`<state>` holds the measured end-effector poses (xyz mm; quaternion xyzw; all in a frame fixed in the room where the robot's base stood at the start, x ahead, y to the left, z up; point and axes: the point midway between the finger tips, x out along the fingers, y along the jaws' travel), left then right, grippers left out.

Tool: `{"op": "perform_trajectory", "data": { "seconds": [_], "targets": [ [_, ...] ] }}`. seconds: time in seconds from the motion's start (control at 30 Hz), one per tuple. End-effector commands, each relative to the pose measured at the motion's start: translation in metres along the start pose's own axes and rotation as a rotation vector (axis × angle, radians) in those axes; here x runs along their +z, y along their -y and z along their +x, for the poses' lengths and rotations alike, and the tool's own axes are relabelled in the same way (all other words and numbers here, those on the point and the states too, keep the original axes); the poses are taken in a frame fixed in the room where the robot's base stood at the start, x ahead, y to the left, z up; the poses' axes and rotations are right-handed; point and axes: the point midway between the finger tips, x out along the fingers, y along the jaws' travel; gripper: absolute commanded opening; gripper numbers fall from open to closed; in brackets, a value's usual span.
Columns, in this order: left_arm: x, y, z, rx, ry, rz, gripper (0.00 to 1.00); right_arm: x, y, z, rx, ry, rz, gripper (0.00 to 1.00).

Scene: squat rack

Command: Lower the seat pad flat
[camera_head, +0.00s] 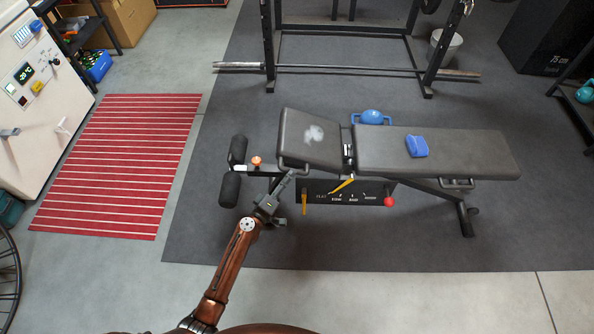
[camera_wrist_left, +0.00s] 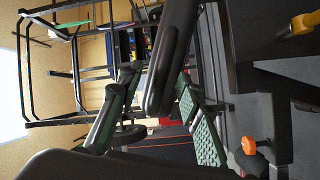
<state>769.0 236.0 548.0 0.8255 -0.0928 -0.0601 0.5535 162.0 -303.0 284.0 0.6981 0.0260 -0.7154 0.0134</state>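The dark seat pad (camera_head: 310,139), with a pale patch on top, is the bench's left pad. It looks tilted, its left end higher. The longer back pad (camera_head: 470,153) lies about flat to its right. A yellow lever (camera_head: 343,186) shows below the gap between the pads; a yellow piece also shows in the wrist view (camera_wrist_left: 302,23). My left gripper (camera_head: 286,184) is at the seat pad's near left edge, low beside the frame. Whether it touches the pad, and its finger opening, cannot be told. My right gripper is out of view.
An orange knob (camera_head: 256,161) and black foam rollers (camera_head: 230,188) sit left of the seat. A marked plate (camera_head: 350,198) and red knob (camera_head: 389,202) are below the bench. A blue object (camera_head: 417,147) lies on the back pad. A barbell (camera_head: 340,68) stands behind. Front floor is clear.

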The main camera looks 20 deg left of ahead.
Motion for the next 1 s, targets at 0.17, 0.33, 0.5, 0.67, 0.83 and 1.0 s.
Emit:
{"op": "perform_trajectory", "data": {
  "seconds": [0.17, 0.33, 0.5, 0.67, 0.83, 1.0],
  "targets": [
    [0.0, 0.002, 0.027, -0.002, 0.0, 0.0, 0.33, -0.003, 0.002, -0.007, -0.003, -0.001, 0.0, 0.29],
    [0.0, 0.002, 0.041, -0.003, 0.0, 0.001, 0.33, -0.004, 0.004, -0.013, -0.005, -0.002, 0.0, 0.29],
    [0.0, 0.002, 0.043, -0.004, 0.0, 0.001, 0.33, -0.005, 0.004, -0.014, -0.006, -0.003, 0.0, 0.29],
    [0.0, 0.002, 0.043, -0.004, 0.0, 0.001, 0.32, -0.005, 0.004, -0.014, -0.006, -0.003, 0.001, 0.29],
    [0.001, 0.002, 0.043, -0.004, 0.001, 0.001, 0.2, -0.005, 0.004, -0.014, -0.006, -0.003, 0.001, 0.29],
    [0.001, 0.002, 0.043, -0.004, 0.001, 0.001, 0.08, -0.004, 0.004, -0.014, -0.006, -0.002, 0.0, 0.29]
  ]
}}
